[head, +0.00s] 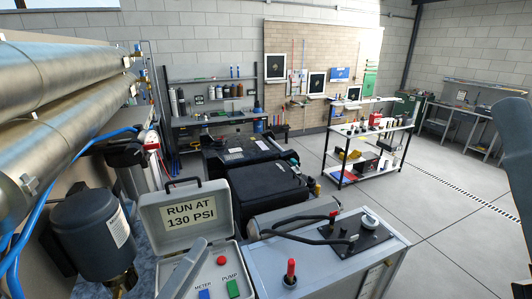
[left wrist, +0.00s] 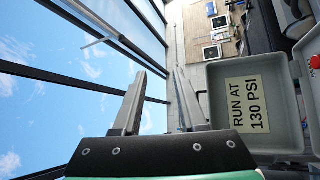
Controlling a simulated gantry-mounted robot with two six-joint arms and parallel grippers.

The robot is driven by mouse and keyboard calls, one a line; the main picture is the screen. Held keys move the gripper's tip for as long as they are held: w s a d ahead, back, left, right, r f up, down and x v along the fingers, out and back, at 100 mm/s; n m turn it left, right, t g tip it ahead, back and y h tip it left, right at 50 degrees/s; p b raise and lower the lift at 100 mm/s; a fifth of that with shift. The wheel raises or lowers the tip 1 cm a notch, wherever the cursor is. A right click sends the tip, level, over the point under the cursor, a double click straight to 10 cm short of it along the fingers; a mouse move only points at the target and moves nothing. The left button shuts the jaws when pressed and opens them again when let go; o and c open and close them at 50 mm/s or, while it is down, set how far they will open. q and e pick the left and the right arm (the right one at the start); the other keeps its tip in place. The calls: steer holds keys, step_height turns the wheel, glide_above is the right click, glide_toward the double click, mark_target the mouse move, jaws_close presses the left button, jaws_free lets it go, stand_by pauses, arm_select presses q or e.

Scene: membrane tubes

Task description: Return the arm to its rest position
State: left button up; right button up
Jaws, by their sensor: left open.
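My left gripper is open and empty in the left wrist view (left wrist: 159,82), its two grey fingers spread apart with nothing between them. In the head view its grey finger part (head: 190,257) shows low at the left, in front of the open control box. The box's lid (head: 188,215) stands up with a sign reading "RUN AT 130 PSI"; the lid also shows to the right of the fingers in the left wrist view (left wrist: 248,103). My right gripper is not in view.
The panel holds a red button (head: 221,260) and a green pump switch (head: 233,288). A grey cabinet (head: 330,270) with levers stands to its right. Large metal tubes (head: 60,70) and a dark filter housing (head: 92,235) crowd the left. The floor at right (head: 450,235) is clear.

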arm_select(q)
step_height(320, 180, up, 17)
steer(key=s+m+t+p, duration=0.2)
steer(key=s+m+t, duration=0.1)
steer(key=m, duration=0.1)
steer(key=s+a+r+m+t+y, duration=0.2)
steer(key=s+a+r+m+y, duration=0.1)
steer(key=r, duration=0.3)
steer(key=s+a+r+m+t+y+p, duration=0.1)
steer(key=s+a+r+m+t+y, duration=0.1)
steer(key=r, duration=0.5)
steer(key=shift+s+a+m+t+y, duration=0.4)
steer(key=shift+s+a+m+y, duration=0.25)
steer(key=shift+s+m+y, duration=0.4)
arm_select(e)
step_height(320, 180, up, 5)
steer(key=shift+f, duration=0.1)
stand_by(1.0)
